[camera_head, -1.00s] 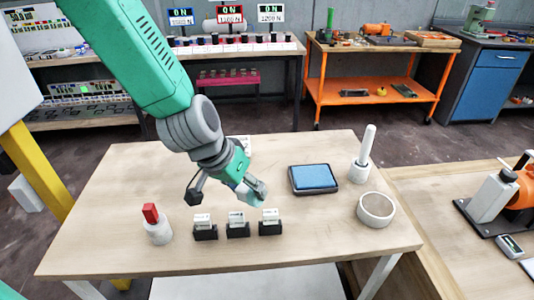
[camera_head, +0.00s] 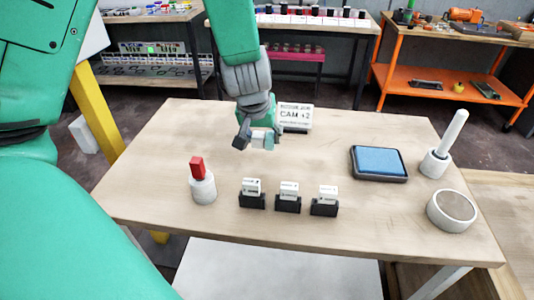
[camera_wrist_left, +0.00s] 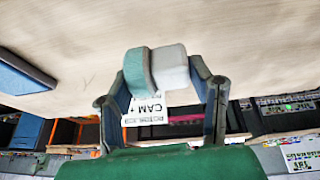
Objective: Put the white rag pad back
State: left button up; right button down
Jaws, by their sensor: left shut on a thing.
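In the head view the held piece is small and hard to make out. A blue pad in a dark tray (camera_head: 379,178) lies to the right of the gripper. My right gripper is not in view.
Three white blocks in black holders (camera_head: 288,204) stand in front. A red-topped white cylinder (camera_head: 203,190) is at left. A white rod in a holder (camera_head: 435,164) and a round white container (camera_head: 452,208) are at right.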

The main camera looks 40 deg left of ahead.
aim_at(261, 148)
pick_arm(q)
jog(key=shift+a+f, duration=0.2)
jog(key=shift+f, duration=0.2)
notch_tip(261, 148, down, 3)
jog(key=shift+s+f+b, duration=0.1)
jog(key=shift+f+b, duration=0.05)
jog(key=shift+b, duration=0.6)
jog(key=shift+d+f, duration=0.1)
jog(key=shift+f, duration=0.05)
jog(key=shift+d+r, duration=0.15)
jog(key=shift+r, duration=0.05)
jog(key=o, duration=0.8)
jog(key=shift+f, duration=0.15)
jog(key=o, duration=0.4)
jog(key=shift+c, duration=0.2)
jog(key=shift+a, duration=0.2)
